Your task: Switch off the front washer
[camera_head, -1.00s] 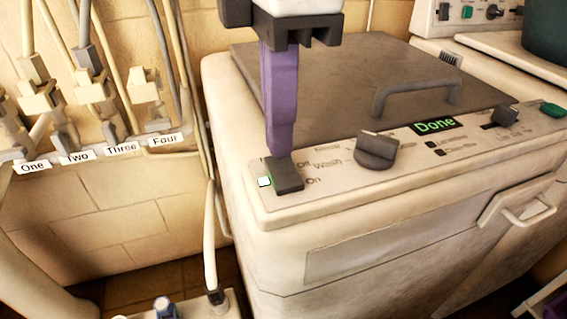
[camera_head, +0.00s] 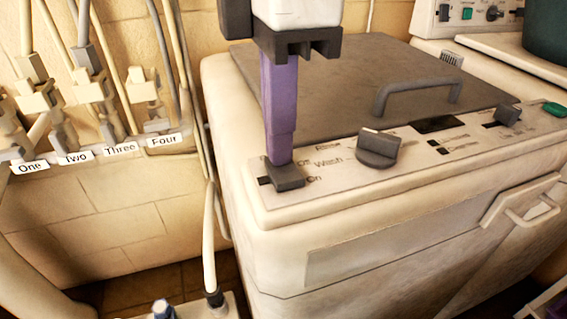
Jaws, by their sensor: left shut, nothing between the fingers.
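The front washer (camera_head: 400,235) is a cream box with a dark grey lid. Its top panel carries a dark grey knob (camera_head: 378,148), and the small display (camera_head: 437,125) is black and blank. My left gripper (camera_head: 283,165) has purple fingers pointing down, shut and empty. Its lower end is at a dark block beside the Off and On labels, at the panel's left end. I cannot tell how much of that block is switch and how much is fingertip. The small indicator (camera_head: 265,181) left of it is dark. My right gripper is not in view.
Several plugs and cords hang at the left wall above labels One (camera_head: 30,168) to Four (camera_head: 164,141). A lid handle (camera_head: 418,92) stands up on the washer. A second machine (camera_head: 470,14) with a dark green tub (camera_head: 545,35) is at the back right.

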